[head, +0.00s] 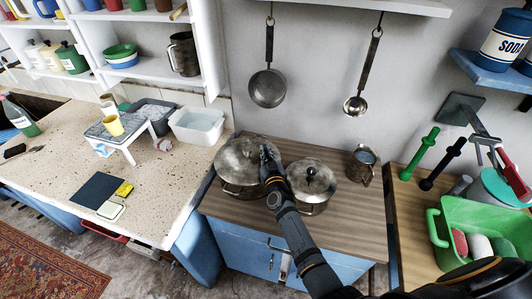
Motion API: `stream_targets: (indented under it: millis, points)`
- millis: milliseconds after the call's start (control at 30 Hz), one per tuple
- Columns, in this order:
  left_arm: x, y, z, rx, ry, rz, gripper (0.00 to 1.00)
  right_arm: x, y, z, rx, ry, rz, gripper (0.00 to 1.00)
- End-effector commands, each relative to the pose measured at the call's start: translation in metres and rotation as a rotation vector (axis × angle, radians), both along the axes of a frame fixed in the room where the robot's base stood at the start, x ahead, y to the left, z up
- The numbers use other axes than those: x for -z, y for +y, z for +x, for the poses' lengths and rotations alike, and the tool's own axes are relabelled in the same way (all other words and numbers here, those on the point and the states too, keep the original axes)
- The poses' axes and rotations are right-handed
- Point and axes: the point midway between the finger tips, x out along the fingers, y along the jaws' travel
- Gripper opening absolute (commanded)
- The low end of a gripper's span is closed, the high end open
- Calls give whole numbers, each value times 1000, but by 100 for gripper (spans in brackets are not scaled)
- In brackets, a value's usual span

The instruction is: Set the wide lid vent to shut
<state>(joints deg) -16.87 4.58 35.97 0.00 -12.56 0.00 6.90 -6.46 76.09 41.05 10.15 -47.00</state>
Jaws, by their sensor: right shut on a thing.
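The wide metal pot (240,188) stands on the wooden counter at the left, with its lid (236,152) on. My right gripper (265,154) reaches in from the lower right and is shut at the right part of this lid, on the vent. The gripper covers the vent, so its setting is hidden. A second, narrower lidded pot (311,207) stands just to the right, and its dark lid knob (312,171) shows. My forearm passes in front of the left edge of this second pot. My left gripper is not in view.
A metal mug (361,165) stands right of the pots. A pan (268,88) and a ladle (356,104) hang on the wall behind. A green basin (484,222) sits at the right, and a white tub (198,126) at the left. The counter front (340,230) is clear.

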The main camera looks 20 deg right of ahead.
Motion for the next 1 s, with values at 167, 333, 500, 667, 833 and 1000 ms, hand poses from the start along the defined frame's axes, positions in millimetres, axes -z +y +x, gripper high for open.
stream_targets:
  millis: [167, 333, 500, 667, 833, 1000]
  points:
    - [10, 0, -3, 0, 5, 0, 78, 1, -1, 0, -39, 0, -1, 0]
    - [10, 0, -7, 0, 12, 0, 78, 1, 0, 0, -38, 1, -1, 0]
    - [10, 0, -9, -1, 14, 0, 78, 1, 0, 0, -38, 0, -1, 28]
    - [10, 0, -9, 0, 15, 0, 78, 1, 0, 0, -38, 0, -1, 32]
    - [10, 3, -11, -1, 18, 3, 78, 1, 0, -1, -38, 0, -1, 32]
    - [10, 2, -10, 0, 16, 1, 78, 2, 1, -24, -37, 2, 0, 32]
